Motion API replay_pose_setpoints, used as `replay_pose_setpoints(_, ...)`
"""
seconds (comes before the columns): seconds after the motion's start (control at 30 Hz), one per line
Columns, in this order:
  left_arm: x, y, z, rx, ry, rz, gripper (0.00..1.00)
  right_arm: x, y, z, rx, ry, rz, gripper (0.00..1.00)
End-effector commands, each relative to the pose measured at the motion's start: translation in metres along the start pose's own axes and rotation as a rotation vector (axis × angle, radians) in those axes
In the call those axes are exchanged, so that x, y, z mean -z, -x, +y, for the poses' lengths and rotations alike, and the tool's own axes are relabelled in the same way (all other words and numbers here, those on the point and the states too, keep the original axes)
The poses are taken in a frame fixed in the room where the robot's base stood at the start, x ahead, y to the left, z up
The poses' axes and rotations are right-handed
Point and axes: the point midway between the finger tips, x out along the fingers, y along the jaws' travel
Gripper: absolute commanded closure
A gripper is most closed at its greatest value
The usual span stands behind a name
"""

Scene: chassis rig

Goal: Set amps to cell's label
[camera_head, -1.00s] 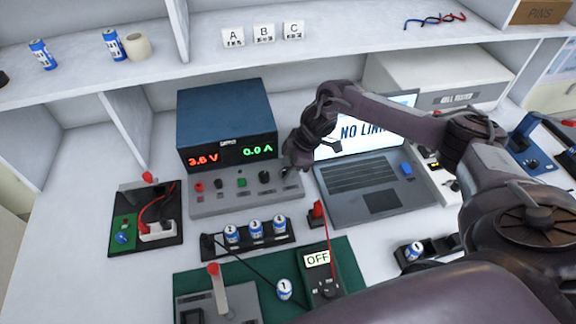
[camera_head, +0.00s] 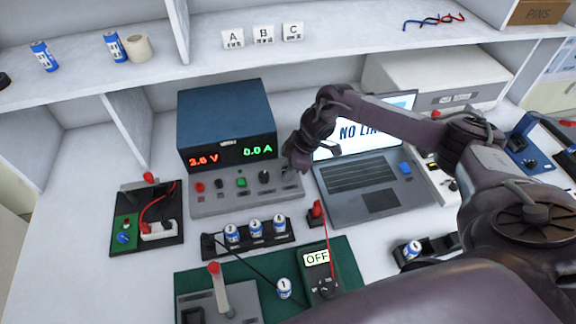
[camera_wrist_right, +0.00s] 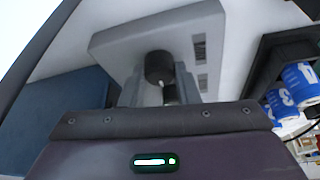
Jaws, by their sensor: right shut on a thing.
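My right gripper (camera_head: 288,168) is at the panel's right end. In the right wrist view its fingers (camera_wrist_right: 162,88) are shut on a dark round knob (camera_wrist_right: 160,67) with a light mark. A blue-and-white cell (camera_head: 284,288) marked 1 lies on the green mat. Several similar cells sit in a black holder (camera_head: 262,247). My left gripper is out of view.
An open laptop (camera_head: 372,200) stands right of the supply, under my right forearm. A meter (camera_head: 320,283) reading OFF lies on the green mat (camera_head: 350,262). A black board (camera_head: 122,215) with red wire is at left. Shelves overhang the back.

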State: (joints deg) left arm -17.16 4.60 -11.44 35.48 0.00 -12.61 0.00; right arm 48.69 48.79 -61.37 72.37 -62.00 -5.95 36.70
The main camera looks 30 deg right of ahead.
Motion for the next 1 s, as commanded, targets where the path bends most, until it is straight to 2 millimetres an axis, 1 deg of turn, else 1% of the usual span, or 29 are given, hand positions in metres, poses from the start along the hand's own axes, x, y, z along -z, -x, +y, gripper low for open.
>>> replay_pose_setpoints(0.03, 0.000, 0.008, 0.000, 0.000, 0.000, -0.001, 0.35, 0.001, 0.004, -0.001, -0.007, -0.020, 0.000, 0.94)
replay_pose_setpoints(0.27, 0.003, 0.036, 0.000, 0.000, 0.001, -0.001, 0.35, 0.003, 0.006, -0.003, -0.068, -0.170, -0.003, 0.94)
replay_pose_setpoints(0.6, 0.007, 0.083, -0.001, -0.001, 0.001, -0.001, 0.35, 0.004, 0.006, -0.004, -0.191, -0.469, -0.008, 0.94)
replay_pose_setpoints(0.8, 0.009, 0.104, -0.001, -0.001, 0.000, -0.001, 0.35, 0.004, 0.004, -0.004, -0.259, -0.634, -0.012, 0.94)
replay_pose_setpoints(1.0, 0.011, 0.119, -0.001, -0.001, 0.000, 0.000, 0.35, 0.004, 0.003, -0.004, -0.316, -0.769, -0.013, 0.94)
